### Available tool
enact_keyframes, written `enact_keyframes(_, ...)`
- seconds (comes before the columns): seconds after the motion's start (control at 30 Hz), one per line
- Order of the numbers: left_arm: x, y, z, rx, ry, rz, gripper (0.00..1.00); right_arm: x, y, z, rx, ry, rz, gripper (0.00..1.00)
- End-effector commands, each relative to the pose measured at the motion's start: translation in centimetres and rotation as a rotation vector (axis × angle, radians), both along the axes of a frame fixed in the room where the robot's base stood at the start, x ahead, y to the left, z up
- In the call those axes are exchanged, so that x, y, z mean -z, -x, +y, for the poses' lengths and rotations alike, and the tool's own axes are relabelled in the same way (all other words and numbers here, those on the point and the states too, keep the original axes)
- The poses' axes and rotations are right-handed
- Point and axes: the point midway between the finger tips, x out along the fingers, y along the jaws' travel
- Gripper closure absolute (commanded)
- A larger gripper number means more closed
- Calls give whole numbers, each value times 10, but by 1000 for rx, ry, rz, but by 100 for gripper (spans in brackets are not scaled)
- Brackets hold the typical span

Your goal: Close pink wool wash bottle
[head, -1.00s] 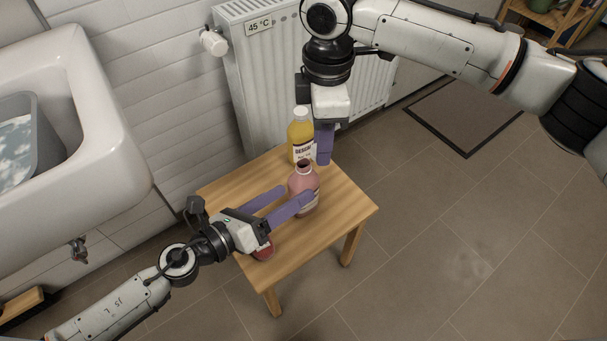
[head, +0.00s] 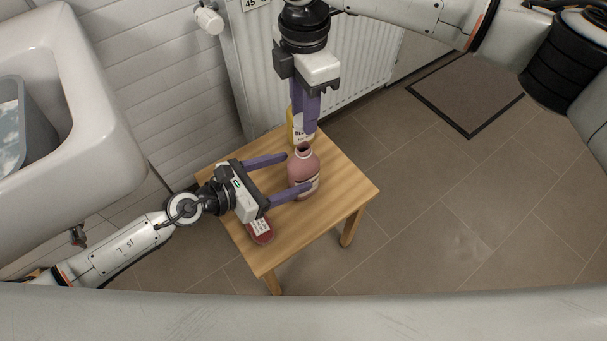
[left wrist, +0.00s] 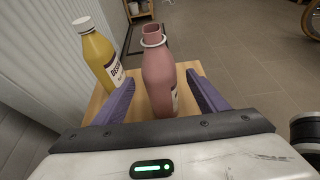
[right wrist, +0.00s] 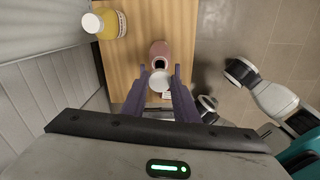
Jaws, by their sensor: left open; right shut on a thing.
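The pink wool wash bottle (head: 303,172) stands upright on the small wooden table (head: 335,190), its dark mouth uncovered in the head view. My left gripper (head: 297,170) is open, with its fingers on either side of the bottle. The bottle's body (left wrist: 158,85) also shows between them in the left wrist view. My right gripper (right wrist: 164,70) is shut on a pale round cap (right wrist: 160,82), close to the bottle's mouth. In the head view the right fingers point down just behind the mouth, and the cap cannot be made out there.
A yellow bottle (left wrist: 97,55) with a white cap stands behind the pink one, close to my right gripper. A red container (head: 260,230) with a pale label is at the table's near left edge. A radiator (head: 255,75) and wall lie behind. The table's right side is clear.

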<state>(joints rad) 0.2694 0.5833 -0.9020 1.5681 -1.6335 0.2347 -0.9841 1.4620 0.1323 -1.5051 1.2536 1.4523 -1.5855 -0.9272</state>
Motion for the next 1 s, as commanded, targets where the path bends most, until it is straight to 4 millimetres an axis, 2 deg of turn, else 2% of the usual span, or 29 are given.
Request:
enact_keyframes(0.13,8,-14,-19,-1,4,0,34,0,0,0,0,0,0,93)
enact_keyframes(0.3,16,-24,-33,-2,2,0,34,0,0,0,1,0,0,93)
enact_keyframes(0.7,19,-27,-38,0,1,0,34,0,0,0,1,0,0,93)
enact_keyframes(0.77,19,-27,-37,0,1,0,42,0,0,0,1,0,0,93)
enact_keyframes(1.0,19,-27,-37,0,1,0,83,0,0,0,1,0,0,93)
